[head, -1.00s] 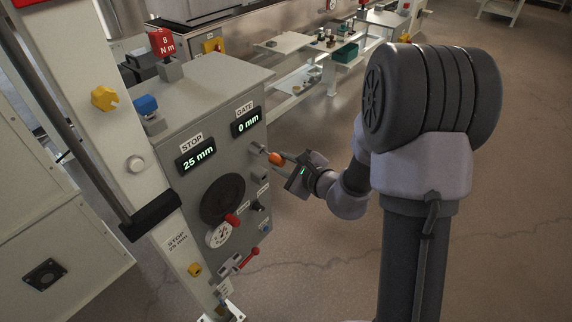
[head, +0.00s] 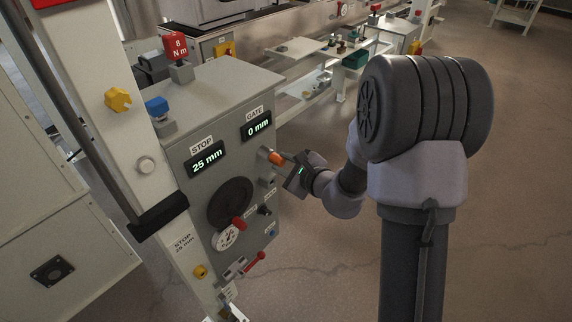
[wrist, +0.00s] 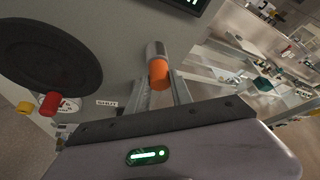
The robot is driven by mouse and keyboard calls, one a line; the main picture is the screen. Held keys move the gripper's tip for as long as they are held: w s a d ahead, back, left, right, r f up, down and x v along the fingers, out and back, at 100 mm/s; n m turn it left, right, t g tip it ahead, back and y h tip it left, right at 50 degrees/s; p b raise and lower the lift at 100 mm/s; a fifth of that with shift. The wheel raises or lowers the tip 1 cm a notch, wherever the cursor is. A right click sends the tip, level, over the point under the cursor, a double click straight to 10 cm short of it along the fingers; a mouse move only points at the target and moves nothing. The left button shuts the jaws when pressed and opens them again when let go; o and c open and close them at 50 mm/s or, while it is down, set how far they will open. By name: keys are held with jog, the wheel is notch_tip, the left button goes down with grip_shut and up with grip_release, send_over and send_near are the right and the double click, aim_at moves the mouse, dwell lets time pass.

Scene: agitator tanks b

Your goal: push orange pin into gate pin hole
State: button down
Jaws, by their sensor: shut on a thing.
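The orange pin (head: 276,158) is at the right side of the grey control box, just below the GATE display reading 0 mm. In the wrist view the orange pin (wrist: 158,73) sits between my fingertips, with a metal cylinder (wrist: 155,49) in line beyond it at the panel. My gripper (head: 284,160) is shut on the orange pin and points left at the panel. The gate pin hole itself is hidden, so I cannot tell how deep the pin sits.
The grey box (head: 225,85) carries a STOP display (head: 206,158) at 25 mm, a black disc (head: 230,203), a red-handled lever (head: 255,261) and small knobs. A cream post (head: 120,130) stands at left.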

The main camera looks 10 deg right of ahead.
jog(key=c, duration=1.1)
grip_release()
jog(key=shift+a, duration=0.1)
jog(key=shift+o, duration=0.2)
